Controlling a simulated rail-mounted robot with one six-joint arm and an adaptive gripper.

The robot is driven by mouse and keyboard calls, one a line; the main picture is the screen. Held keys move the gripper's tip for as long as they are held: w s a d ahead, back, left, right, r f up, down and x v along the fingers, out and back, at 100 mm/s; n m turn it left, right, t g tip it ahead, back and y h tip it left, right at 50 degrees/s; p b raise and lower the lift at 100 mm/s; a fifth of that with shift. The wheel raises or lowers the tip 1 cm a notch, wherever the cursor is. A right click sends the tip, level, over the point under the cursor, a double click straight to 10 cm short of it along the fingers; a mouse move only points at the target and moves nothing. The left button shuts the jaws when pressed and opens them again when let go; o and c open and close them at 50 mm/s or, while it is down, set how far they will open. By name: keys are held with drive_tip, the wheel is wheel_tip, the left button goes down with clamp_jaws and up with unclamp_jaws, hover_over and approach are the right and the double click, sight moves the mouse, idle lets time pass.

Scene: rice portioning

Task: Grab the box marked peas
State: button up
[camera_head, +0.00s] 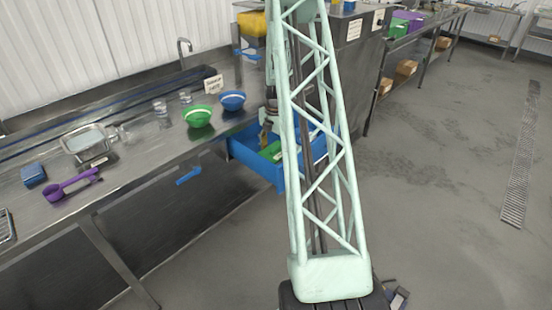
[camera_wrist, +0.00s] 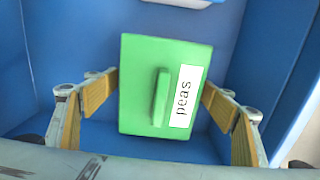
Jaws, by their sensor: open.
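A green box (camera_wrist: 140,70) with a raised handle strip (camera_wrist: 160,98) and a white label reading "peas" (camera_wrist: 184,96) lies in a blue bin (camera_wrist: 60,40) in the wrist view. My gripper (camera_wrist: 160,88) is open, with one wooden-looking finger on each side of the box. The fingers look close to the box's sides; I cannot tell whether they touch it. In the head view the green box (camera_head: 271,151) shows in the blue bin (camera_head: 256,163), partly hidden behind my pale green lattice column.
A steel counter (camera_head: 130,165) carries a green bowl (camera_head: 198,116), a blue bowl (camera_head: 232,100), a purple scoop (camera_head: 72,185) and a metal tray (camera_head: 86,143). Open floor (camera_head: 440,200) lies to the right.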

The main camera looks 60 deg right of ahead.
drive_tip(key=shift+c, duration=0.2)
drive_tip(key=c, duration=1.2)
drive_tip(key=shift+r, duration=0.1)
drive_tip(key=shift+r+p, duration=1)
drive_tip(key=shift+r, duration=3.95)
